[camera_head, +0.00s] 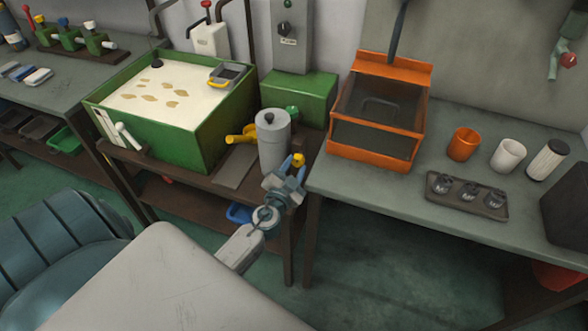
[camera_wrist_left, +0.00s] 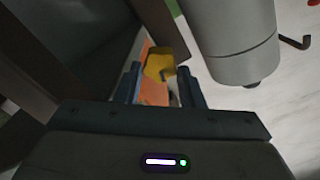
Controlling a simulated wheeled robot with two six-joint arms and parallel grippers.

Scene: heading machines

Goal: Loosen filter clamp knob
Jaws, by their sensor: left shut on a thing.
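The filter housing (camera_head: 273,140) is a grey upright cylinder with a dark knob on its lid, standing on the brown bench. It also shows large at the upper right in the left wrist view (camera_wrist_left: 232,40). The yellow clamp knob (camera_head: 299,159) sits just right of the cylinder's base. My left gripper (camera_head: 291,169) reaches up to it from below, with blue fingers on either side. In the left wrist view the yellow knob (camera_wrist_left: 159,63) is between the two fingers, and the gripper is shut on it. My right gripper is not in view.
A green tank (camera_head: 190,135) of pale liquid stands left of the cylinder. A yellow-handled valve (camera_head: 238,136) lies between them. An orange box (camera_head: 372,152) with a dark window stands on the grey right bench, whose edge is close to my left gripper.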

